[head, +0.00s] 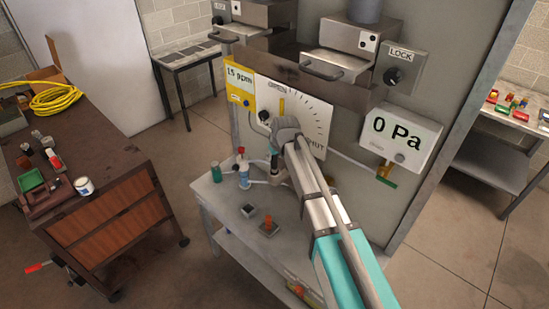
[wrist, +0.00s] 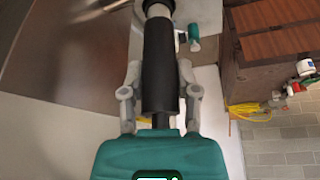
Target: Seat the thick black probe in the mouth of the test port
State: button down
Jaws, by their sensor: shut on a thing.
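The thick black probe (wrist: 159,62) stands lengthwise in the middle of the wrist view. My gripper (wrist: 159,85) is shut on it, with one grey finger on each side. Beyond the probe's far end, at the top edge, is a pale metallic cylindrical piece (wrist: 157,9). It lines up with the probe and looks like the port's end, but I cannot tell whether the probe is inside it or only against it. In the head view my gripper (head: 275,163) is low in front of the wall panel, partly hidden by my arm, and the probe is not clearly visible there.
A gauge reading 0 Pa (head: 400,136) and a dial board (head: 305,110) are on the panel. A brown cabinet (head: 80,170) stands left, with open floor between.

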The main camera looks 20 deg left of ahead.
jog(key=shift+f, duration=0.15)
jog(key=shift+c, duration=1.8)
grip_release()
jog(key=shift+r, duration=0.25)
jog(key=p+v, duration=0.7)
jog(key=shift+r, duration=0.25)
jog(key=shift+s+d, duration=0.1)
jog(key=shift+d, duration=0.05)
jog(key=s+d+f+m+g+h, duration=0.1)
jog(key=s+d+m, duration=0.1)
jog(key=d, duration=0.9)
jog(key=s+d+m+h, duration=0.1)
jog(key=s+d+m, duration=0.1)
jog(key=d, duration=1)
jog(key=s+d+m+g, duration=0.1)
jog(key=s+d+m, duration=0.1)
jog(key=s+d, duration=0.3)
jog(key=s+d+m+g+h, duration=0.1)
jog(key=s+d+m, duration=0.2)
jog(key=d, duration=1)
jog(key=s, duration=0.3)
jog(key=shift+d+f+m, duration=0.25)
jog(key=shift+d+m, duration=0.05)
